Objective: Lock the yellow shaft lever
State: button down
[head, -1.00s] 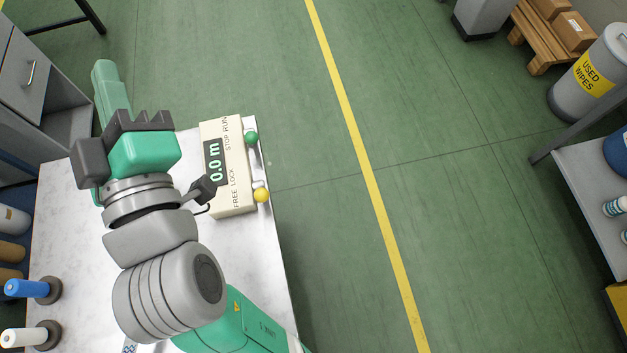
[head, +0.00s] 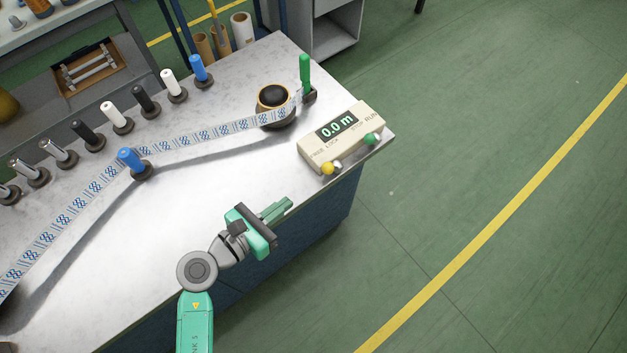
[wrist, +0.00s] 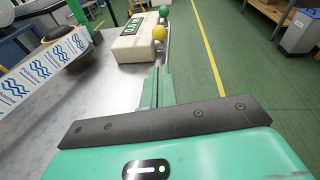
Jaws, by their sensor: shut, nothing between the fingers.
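The yellow shaft lever's ball knob (head: 327,168) is at the front left of the cream control box (head: 345,140), on the side with the FREE and LOCK labels. The knob also shows in the wrist view (wrist: 159,33), just beyond my fingertips. My gripper (head: 289,203) is shut and empty, near the table's front edge. It is apart from the knob, to its lower left in the head view. In the wrist view my gripper (wrist: 158,72) points toward the box and the knob. A green knob (head: 370,139) is on the box's STOP and RUN side. The display reads 0.0 m.
A printed web (head: 215,132) runs across the table past a blue roller (head: 131,161) to a dark-cored roll (head: 273,97). A green post (head: 305,75) stands behind the box. Several rollers line the back. The tabletop (head: 175,215) between web and gripper is bare.

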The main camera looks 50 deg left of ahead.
jog(key=b, duration=0.3)
send_near(332, 168)
jog(key=w+f, duration=0.2)
jog(key=w+a+f, duration=0.1)
jog(key=w+f, duration=0.1)
jog(key=shift+w+a, duration=0.15)
jog(key=shift+w, duration=0.25)
jog(key=shift+r+p, duration=0.1)
jog(key=shift+p, duration=0.2)
